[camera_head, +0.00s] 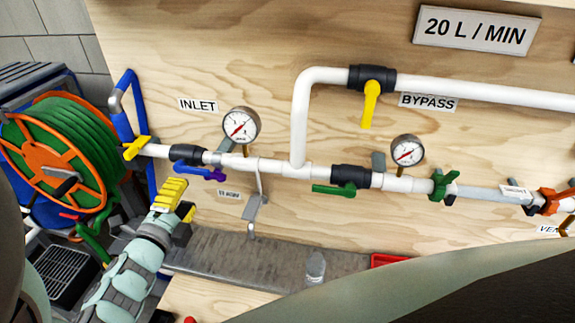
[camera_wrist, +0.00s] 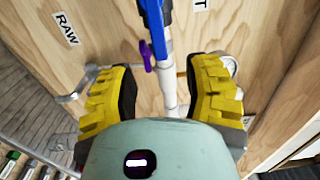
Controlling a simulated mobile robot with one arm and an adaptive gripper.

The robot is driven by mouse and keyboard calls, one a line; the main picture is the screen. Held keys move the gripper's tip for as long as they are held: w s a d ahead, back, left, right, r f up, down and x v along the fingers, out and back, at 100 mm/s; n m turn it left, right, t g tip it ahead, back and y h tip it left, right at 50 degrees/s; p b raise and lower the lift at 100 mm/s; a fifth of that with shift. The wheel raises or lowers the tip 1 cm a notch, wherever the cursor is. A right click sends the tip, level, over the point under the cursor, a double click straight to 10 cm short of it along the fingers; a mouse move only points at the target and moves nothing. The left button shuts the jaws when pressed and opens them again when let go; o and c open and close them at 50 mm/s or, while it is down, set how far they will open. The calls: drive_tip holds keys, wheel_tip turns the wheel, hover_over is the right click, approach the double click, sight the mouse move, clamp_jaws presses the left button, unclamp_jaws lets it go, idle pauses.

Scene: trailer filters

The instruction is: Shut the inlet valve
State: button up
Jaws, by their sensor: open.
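The inlet valve has a black body (camera_head: 187,153) on the white pipe below the INLET label (camera_head: 198,104). Its blue lever (camera_head: 190,169) lies roughly along the pipe, with a purple piece (camera_head: 216,174) by its right end. In the wrist view the blue lever (camera_wrist: 156,25) and purple piece (camera_wrist: 146,55) are beyond the fingertips, near the top. My gripper (camera_head: 175,197) is just below the valve, its yellow fingers apart. In the wrist view my gripper (camera_wrist: 166,92) is open and empty, with the white pipe showing between the fingers; contact cannot be told.
A pressure gauge (camera_head: 241,124) stands above the pipe right of the valve. A yellow handle (camera_head: 135,148) is at its left. The yellow bypass lever (camera_head: 370,103) hangs down. A green hose reel (camera_head: 62,150) is at far left. A clear bottle (camera_head: 315,267) stands below the pipes.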

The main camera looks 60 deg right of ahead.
sight(199, 174)
drive_tip(key=p+x, duration=0.1)
drive_tip(key=x, duration=0.4)
drive_tip(key=shift+s+r+p, duration=0.15)
drive_tip(key=shift+p, duration=0.15)
drive_tip(key=shift+f+p+x, duration=0.2)
drive_tip(key=shift+p+x, duration=0.15)
drive_tip(key=shift+x, duration=0.85)
drive_tip(key=shift+a, duration=0.1)
clamp_jaws()
